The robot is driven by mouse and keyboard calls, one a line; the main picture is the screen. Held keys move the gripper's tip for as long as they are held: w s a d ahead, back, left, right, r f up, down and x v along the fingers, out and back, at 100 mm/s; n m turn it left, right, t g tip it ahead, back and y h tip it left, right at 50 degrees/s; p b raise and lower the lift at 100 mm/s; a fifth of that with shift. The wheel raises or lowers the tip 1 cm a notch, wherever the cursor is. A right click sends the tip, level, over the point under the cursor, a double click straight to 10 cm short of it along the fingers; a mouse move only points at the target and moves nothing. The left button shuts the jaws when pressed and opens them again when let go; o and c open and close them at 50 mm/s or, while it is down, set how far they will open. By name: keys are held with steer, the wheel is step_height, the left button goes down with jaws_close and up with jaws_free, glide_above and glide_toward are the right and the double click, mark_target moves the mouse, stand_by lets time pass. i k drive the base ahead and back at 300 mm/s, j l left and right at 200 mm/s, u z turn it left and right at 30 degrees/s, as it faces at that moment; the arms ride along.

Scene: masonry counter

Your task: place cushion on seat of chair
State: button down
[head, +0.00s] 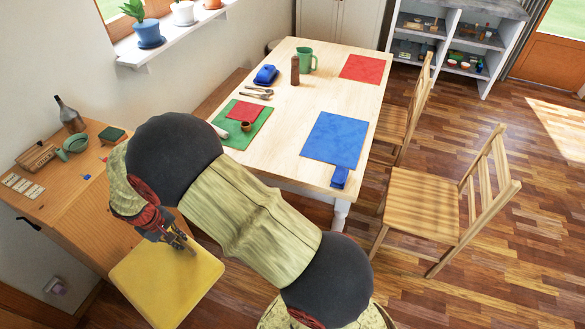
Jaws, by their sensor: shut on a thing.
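My gripper (188,246) is at the lower left of the head view, shut on the edge of a yellow square cushion (165,287). The cushion appears flat and is held in front of the wooden side cabinet; its height above the floor is hard to tell. A wooden chair (422,204) with a bare slatted seat stands on the right of the table, its back to the right. A second wooden chair (392,124) stands farther back, partly tucked at the table's right side. Both chairs are well apart from the cushion. My arm hides part of the table and floor.
The pale table (297,122) between gripper and chairs holds mats, a green mug (306,61), a brown shaker (295,70) and a blue butter dish (265,75). The cabinet (100,200) at left carries a bottle (70,117). Floor right of the near chair is clear.

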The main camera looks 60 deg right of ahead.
mark_target(423, 206)
steer(key=k+l+u, duration=0.1)
steer(key=k+u, duration=0.3)
steer(key=k, duration=0.25)
steer(key=k+z, duration=0.35)
steer(key=k+l+z, duration=0.1)
steer(key=z, duration=0.3)
steer(key=k+z, duration=0.1)
steer(key=z, duration=0.3)
steer(key=l+z, duration=0.15)
steer(key=z, duration=0.25)
steer(key=k+l+z, duration=0.1)
steer(key=z, duration=0.3)
